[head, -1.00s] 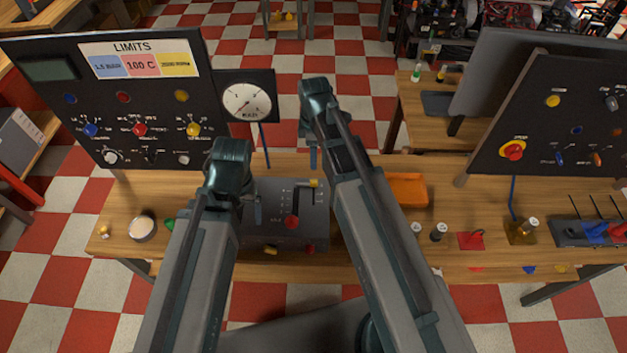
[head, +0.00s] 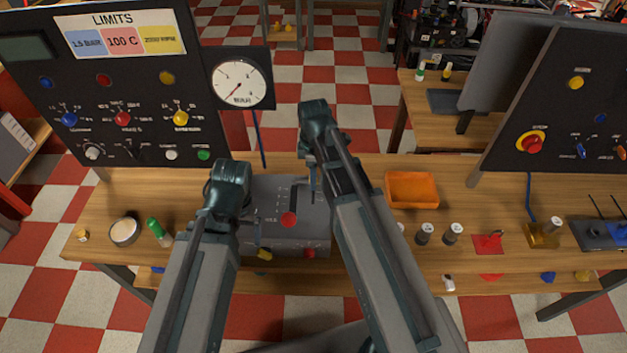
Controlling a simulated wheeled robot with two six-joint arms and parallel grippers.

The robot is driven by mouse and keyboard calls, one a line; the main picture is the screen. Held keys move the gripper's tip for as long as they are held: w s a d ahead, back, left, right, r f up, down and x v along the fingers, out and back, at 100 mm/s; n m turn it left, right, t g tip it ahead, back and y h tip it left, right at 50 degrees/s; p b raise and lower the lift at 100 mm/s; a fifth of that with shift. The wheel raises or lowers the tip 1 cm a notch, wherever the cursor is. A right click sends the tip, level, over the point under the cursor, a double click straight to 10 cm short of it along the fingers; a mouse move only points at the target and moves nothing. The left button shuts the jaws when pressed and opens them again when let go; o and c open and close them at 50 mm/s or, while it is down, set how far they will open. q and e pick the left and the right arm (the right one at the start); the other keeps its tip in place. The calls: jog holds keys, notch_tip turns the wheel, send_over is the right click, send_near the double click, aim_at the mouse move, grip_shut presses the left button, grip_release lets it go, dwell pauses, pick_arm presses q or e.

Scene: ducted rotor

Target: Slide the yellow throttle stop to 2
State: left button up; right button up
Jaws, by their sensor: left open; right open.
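The grey throttle box (head: 290,244) stands on the wooden bench between my two arms. It has a dark slot with small scale marks and a red round knob (head: 288,219) low beside it. The yellow throttle stop is not visible; my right gripper covers the slot's upper right end. My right gripper (head: 313,186) is open, with its fingers pointing down over that end. I cannot tell whether it touches anything. The scale digits are too small to read.
A gauge (head: 240,83) and a LIMITS panel (head: 120,90) stand behind at the left. An orange tray (head: 411,190) lies right of the box. A green bottle (head: 157,232) and a round tin (head: 124,231) are at the left. A dark panel (head: 560,110) stands at right.

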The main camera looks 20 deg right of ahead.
jog(key=shift+c, duration=0.3)
grip_shut()
dwell(1.2)
